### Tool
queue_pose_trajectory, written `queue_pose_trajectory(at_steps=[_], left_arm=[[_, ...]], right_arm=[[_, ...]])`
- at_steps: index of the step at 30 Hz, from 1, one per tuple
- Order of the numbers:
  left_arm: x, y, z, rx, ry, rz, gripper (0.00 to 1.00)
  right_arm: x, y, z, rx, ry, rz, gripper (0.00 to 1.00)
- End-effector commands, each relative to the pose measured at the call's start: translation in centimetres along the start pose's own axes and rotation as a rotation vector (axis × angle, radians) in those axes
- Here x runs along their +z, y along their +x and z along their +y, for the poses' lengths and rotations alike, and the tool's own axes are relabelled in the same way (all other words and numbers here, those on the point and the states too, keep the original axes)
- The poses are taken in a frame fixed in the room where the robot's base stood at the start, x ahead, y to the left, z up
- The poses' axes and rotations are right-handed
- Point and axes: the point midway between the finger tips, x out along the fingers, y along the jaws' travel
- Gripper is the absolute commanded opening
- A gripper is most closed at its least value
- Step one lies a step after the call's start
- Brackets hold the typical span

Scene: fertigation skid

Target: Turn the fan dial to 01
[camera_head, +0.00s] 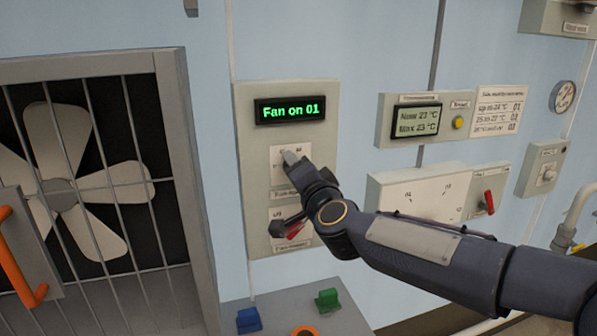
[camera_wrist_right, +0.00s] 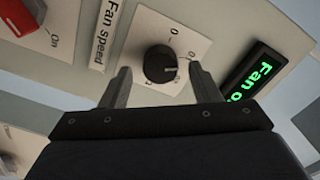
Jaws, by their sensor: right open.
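The fan dial is a round black knob (camera_wrist_right: 160,64) on a white plate labelled "Fan Speed" in the right wrist view. In the head view its white plate (camera_head: 278,168) is partly covered by my right gripper (camera_head: 291,158). The right gripper (camera_wrist_right: 158,85) is open, its two fingers apart on either side of the knob, with visible gaps; I cannot tell if either touches it. The green display (camera_head: 290,109) above the dial reads "Fan on 01". My left gripper is not in view.
A red switch (camera_head: 295,230) sits just below the dial, partly behind my right wrist. A barred fan (camera_head: 65,195) is at the left. A thermometer box (camera_head: 425,119) reads "Now 23 °C, Max 23 °C".

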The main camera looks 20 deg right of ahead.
Motion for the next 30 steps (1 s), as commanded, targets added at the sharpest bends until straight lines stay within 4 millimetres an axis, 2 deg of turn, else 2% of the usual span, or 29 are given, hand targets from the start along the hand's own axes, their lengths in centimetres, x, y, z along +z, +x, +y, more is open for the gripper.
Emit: queue_pose_trajectory(at_steps=[6, 12, 16, 30], left_arm=[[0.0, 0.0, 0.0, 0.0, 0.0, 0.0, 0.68], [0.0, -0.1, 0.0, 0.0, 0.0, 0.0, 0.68], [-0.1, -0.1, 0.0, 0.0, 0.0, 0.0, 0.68], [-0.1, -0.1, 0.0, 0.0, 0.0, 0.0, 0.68]], right_arm=[[0.0, -3.8, -0.1, -0.004, 0.0, 0.0, 0.56], [-0.1, -6.4, -0.1, -0.002, 0.0, 0.001, 0.56], [0.0, -7.1, 0.0, -0.001, 0.0, 0.0, 0.56], [0.0, -7.5, 0.1, -0.004, -0.01, -0.013, 0.56]])
